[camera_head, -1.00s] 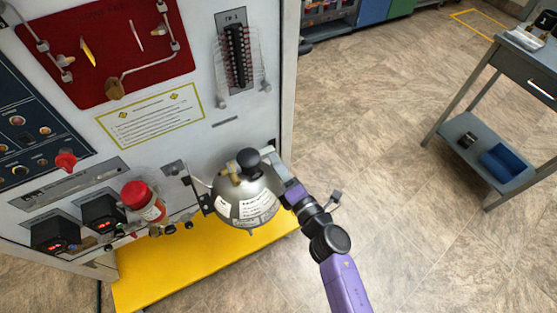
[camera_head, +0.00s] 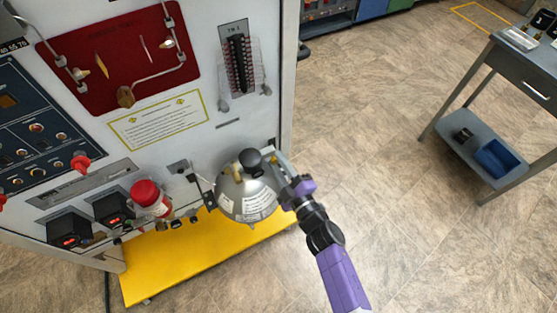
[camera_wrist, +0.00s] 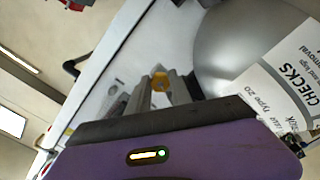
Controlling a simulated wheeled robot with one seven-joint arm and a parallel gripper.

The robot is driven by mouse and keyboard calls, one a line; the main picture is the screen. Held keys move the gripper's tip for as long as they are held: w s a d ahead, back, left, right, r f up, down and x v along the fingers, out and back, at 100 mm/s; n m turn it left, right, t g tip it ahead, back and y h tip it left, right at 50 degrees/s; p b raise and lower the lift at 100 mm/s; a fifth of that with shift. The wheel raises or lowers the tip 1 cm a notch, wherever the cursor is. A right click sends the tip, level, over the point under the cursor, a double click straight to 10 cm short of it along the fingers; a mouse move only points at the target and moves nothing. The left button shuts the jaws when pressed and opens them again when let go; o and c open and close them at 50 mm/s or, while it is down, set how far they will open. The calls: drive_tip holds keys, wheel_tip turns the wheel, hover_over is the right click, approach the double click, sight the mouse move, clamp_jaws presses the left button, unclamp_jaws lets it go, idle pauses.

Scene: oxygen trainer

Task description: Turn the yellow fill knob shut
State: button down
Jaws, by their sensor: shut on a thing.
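The yellow fill knob (camera_wrist: 160,81) shows in the wrist view between my two grey fingers, beside the silver tank. My gripper (camera_wrist: 165,88) is shut on it, with a finger on each side. In the head view my gripper (camera_head: 278,160) reaches in along the right side of the silver tank (camera_head: 243,200), at the panel's lower right. The knob cannot be clearly made out there. The tank carries white labels, and a label also shows large in the wrist view.
A black round knob (camera_head: 251,158) tops the tank close to my gripper. A red-capped bottle (camera_head: 150,199) stands left of it. A yellow platform (camera_head: 180,263) lies below. The floor to the right is clear up to a grey cart (camera_head: 497,110).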

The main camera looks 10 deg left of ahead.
drive_tip(key=m+p, duration=0.1)
drive_tip(key=m, duration=0.2)
drive_tip(key=shift+m, duration=0.4)
drive_tip(key=m+p, duration=0.1)
drive_tip(key=m, duration=0.2)
drive_tip(key=shift+m+p, duration=0.3)
drive_tip(key=m+p, duration=0.1)
drive_tip(key=m, duration=0.5)
drive_tip(key=shift+f+p, duration=0.1)
drive_tip(key=shift+p, duration=0.25)
drive_tip(key=shift+m, duration=0.4)
drive_tip(key=shift+s, duration=0.1)
drive_tip(key=c, duration=1.4)
unclamp_jaws()
drive_tip(key=shift+c, duration=0.2)
